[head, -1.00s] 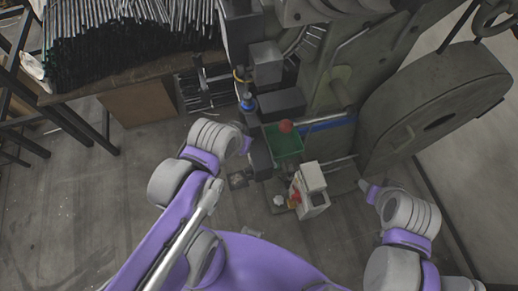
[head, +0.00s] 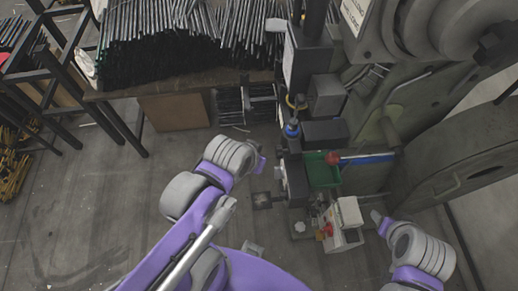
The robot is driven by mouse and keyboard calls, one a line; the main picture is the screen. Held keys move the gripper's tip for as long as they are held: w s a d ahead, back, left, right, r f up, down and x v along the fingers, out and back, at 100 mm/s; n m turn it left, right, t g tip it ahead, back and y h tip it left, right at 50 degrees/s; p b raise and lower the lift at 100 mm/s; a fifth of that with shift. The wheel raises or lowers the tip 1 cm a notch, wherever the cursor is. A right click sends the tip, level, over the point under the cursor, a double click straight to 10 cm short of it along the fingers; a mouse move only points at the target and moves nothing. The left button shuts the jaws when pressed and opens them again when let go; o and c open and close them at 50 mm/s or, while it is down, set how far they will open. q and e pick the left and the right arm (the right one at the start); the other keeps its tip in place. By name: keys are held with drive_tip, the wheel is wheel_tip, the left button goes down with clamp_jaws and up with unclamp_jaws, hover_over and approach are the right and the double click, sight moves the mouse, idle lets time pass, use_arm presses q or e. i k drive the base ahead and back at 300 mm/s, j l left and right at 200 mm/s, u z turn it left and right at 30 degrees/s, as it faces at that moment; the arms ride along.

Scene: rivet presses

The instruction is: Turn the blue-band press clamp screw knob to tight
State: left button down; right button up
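The blue-band press (head: 415,115) is a large grey-green machine at the right, with a blue band (head: 368,160) low on its side. A red ball (head: 332,158) on a lever stands by a green tray (head: 322,172). A small pale knob (head: 300,227) sits low in front, but I cannot tell whether it is the clamp screw knob. My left gripper (head: 262,164) is left of the press front, apart from it. My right gripper (head: 377,217) is right of the white box. Their fingers are too small to tell open from shut.
A white box (head: 347,212) with a red button (head: 326,230) stands low before the press. A blue-capped bottle (head: 291,130) is behind the tray. A table (head: 120,94) with many dark rods stands at the back left. The floor (head: 90,215) at left is clear.

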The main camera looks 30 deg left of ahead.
sight(280, 151)
drive_tip(key=j+u, duration=0.2)
drive_tip(key=j, duration=0.45)
drive_tip(key=k+j+u, duration=0.1)
drive_tip(key=j, duration=0.25)
drive_tip(key=k+j, duration=0.1)
drive_tip(key=j, duration=0.25)
drive_tip(key=j+u, duration=0.15)
drive_tip(key=j, duration=0.2)
drive_tip(key=k, duration=0.05)
